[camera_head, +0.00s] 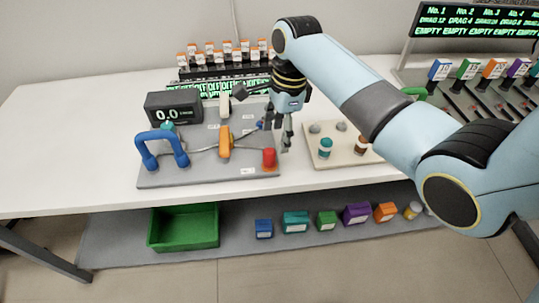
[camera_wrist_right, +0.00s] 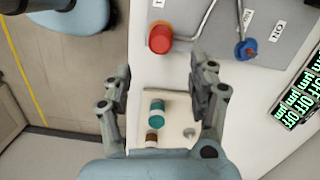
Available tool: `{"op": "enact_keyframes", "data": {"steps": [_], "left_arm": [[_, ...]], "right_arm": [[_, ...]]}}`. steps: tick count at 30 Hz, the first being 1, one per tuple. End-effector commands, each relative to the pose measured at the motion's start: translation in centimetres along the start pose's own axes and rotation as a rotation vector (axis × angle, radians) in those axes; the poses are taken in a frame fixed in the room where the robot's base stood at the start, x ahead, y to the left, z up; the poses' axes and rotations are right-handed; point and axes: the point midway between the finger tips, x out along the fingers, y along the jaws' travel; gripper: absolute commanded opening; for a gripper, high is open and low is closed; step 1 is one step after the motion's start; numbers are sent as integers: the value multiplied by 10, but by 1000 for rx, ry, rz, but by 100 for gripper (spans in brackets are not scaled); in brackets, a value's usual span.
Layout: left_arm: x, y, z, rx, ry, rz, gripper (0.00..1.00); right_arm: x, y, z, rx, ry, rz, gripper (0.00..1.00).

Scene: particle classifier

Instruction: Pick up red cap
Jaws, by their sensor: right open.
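The red cap (camera_head: 269,158) is a short red cylinder at the front right corner of the grey panel (camera_head: 210,177). In the right wrist view the red cap (camera_wrist_right: 159,37) lies ahead of the fingertips, about midway between their lines. My right gripper (camera_head: 284,135) is above the panel's right edge, just behind and to the right of the cap in the head view. In the right wrist view my right gripper (camera_wrist_right: 160,78) has its fingers wide apart, with nothing gripped between them. My left gripper is not in view.
The panel also bears a blue handle (camera_head: 162,149), an orange lever (camera_head: 225,142) and a display box (camera_head: 173,106). The table's left side is clear. A green bin (camera_head: 183,228) sits below.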

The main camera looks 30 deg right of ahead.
Motion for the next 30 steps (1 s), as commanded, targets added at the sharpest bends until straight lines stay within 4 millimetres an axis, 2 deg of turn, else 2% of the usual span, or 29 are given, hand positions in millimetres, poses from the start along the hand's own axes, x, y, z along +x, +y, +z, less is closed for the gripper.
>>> {"op": "enact_keyframes", "data": {"steps": [3,8,14,17,26,30], "left_arm": [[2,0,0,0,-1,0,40],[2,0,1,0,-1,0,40],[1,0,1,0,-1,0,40],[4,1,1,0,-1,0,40],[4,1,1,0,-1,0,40],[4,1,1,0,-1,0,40]], "right_arm": [[18,0,1,-1,-1,1,59],[30,0,2,-3,0,-1,59],[59,-1,14,-3,-1,1,59],[73,-1,12,-3,1,0,59],[78,-1,12,-4,0,-3,59],[78,-1,12,-4,1,-3,42]]}}
